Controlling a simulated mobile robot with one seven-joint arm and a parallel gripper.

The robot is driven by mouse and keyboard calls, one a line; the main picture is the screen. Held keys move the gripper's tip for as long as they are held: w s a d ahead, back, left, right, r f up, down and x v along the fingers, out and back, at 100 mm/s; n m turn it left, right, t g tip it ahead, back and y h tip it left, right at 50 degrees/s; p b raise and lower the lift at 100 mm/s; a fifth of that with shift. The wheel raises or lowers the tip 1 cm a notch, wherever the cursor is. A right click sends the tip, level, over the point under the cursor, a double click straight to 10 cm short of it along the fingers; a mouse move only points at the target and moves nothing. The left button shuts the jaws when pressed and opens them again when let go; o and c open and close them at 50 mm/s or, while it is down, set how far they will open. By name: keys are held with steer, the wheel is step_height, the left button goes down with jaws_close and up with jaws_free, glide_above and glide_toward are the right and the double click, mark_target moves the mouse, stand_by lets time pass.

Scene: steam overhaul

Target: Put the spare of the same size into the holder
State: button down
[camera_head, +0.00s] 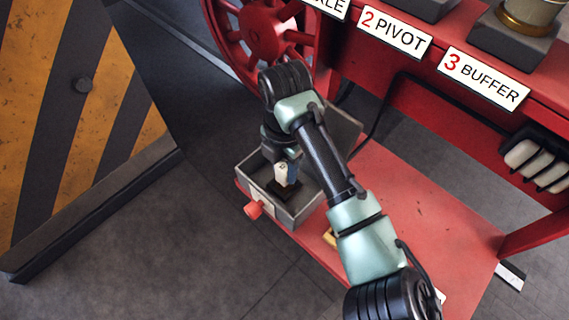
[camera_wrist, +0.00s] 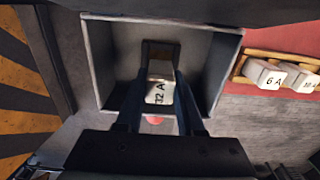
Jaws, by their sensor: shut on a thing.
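A white block marked "32 A" (camera_wrist: 158,92) is held between the fingers of my gripper (camera_wrist: 161,76). In the head view the white block (camera_head: 281,174) shows below my gripper (camera_head: 285,168), inside an open grey box (camera_head: 297,214). A dark holder (camera_head: 282,191) sits on the box floor, directly under the block. In the wrist view the holder's dark frame (camera_wrist: 160,47) shows just beyond the block. I cannot tell whether the block is touching or seated in the holder. My fingers hide the block's sides.
A wooden rack (camera_wrist: 240,66) right of the box bears white blocks marked "6 A" (camera_wrist: 268,78) and "10 A" (camera_wrist: 303,84). A red knob (camera_head: 253,210) juts from the box front. A red wheel (camera_head: 255,30) stands behind. A striped panel (camera_head: 75,110) stands left.

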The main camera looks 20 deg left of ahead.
steer(key=shift+w+f, duration=0.1)
steer(key=shift+f, duration=0.35)
steer(key=shift+c, duration=2.2)
jaws_free()
steer(key=shift+r, duration=0.1)
step_height(320, 180, up, 13)
steer(key=b, duration=0.2)
